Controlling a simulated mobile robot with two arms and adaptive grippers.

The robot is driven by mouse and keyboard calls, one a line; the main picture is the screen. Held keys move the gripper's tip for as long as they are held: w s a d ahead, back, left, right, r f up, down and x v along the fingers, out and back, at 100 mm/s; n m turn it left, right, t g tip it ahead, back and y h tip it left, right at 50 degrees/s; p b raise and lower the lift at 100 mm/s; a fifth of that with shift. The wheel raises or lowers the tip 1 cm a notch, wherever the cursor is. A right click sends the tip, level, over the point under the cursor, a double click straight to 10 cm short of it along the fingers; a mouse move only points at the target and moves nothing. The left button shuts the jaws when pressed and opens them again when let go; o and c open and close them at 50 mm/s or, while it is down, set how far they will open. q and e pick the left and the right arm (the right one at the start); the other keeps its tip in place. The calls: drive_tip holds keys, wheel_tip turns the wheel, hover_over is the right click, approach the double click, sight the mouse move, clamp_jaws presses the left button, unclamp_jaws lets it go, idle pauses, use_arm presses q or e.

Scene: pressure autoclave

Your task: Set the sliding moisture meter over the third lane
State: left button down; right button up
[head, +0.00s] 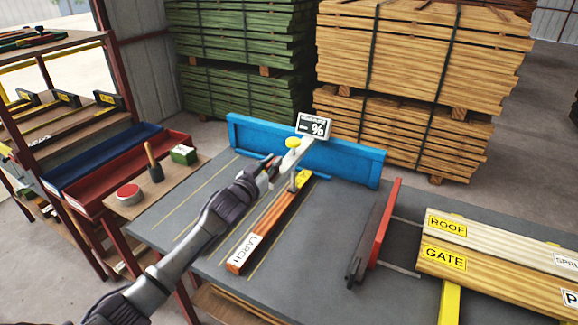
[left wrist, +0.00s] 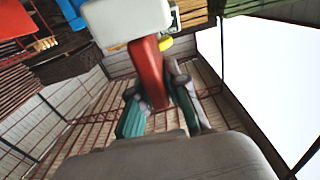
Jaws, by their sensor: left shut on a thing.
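The moisture meter (head: 297,151) is a pale arm with a yellow knob and a black "%" display (head: 314,127), at the blue rail (head: 345,161) along the table's back. Its probe end appears over or near the far end of an orange-brown board labelled LARCH (head: 268,226). My left gripper (head: 268,173) is at the meter's near end. In the left wrist view, my left gripper (left wrist: 158,100) is shut on a red handle (left wrist: 147,70) below a white block (left wrist: 125,18). Yellow lines mark lanes on the grey table (head: 185,225); the lane numbers are not readable. My right gripper is not in view.
A red and dark stop (head: 378,235) stands right of the LARCH board. Boards labelled ROOF (head: 450,224) and GATE (head: 445,258) lie at the right. A side table (head: 135,205) holds a red tin and a green box. Timber stacks (head: 420,80) stand behind.

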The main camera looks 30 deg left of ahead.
use_arm(q)
drive_tip(key=shift+a, duration=0.45)
drive_tip(key=c, duration=1.2)
unclamp_jaws()
drive_tip(key=shift+o, duration=0.2)
drive_tip(key=s, duration=1.2)
drive_tip(key=shift+a, duration=0.15)
